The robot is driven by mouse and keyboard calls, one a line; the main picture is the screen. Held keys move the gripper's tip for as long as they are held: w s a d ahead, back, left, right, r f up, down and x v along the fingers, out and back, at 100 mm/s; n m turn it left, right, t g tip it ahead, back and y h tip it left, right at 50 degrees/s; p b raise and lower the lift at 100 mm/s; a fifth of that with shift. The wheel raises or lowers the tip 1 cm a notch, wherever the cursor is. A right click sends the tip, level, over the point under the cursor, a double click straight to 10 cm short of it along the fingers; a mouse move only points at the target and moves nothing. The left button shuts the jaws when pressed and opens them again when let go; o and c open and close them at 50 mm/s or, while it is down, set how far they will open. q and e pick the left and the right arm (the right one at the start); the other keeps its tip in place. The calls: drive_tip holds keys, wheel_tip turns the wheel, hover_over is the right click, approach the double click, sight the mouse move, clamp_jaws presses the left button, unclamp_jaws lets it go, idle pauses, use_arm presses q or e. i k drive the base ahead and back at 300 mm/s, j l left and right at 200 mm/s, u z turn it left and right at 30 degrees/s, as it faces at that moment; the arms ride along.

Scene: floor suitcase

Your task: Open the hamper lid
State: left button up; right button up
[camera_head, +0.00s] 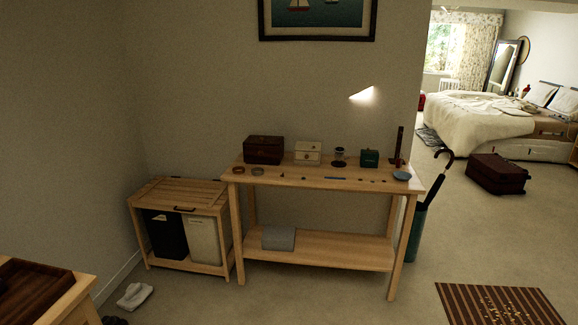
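The hamper (151,254) stands against the wall at the left, beside a wooden console table. It has a light wooden frame with a dark bag and a pale bag inside. Its slatted wooden lid (178,191) lies flat and closed on top. A dark handle (184,209) sits at the lid's front edge. Neither of my grippers shows in the head view.
The console table (311,178) holds boxes and small items, close to the hamper's right side. Another wooden piece (78,292) stands at the lower left. White slippers (134,296) lie on the floor before the hamper. A striped mat (500,304) lies at right.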

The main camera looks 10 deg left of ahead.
sight(175, 191)
drive_tip(key=i+j+u, duration=0.15)
drive_tip(key=i+u, duration=0.2)
drive_tip(key=i, duration=0.35)
drive_tip(key=i+u, duration=0.35)
drive_tip(key=i, duration=0.4)
drive_tip(key=i+l+u, duration=0.4)
drive_tip(key=i, duration=0.3)
drive_tip(key=j, duration=0.1)
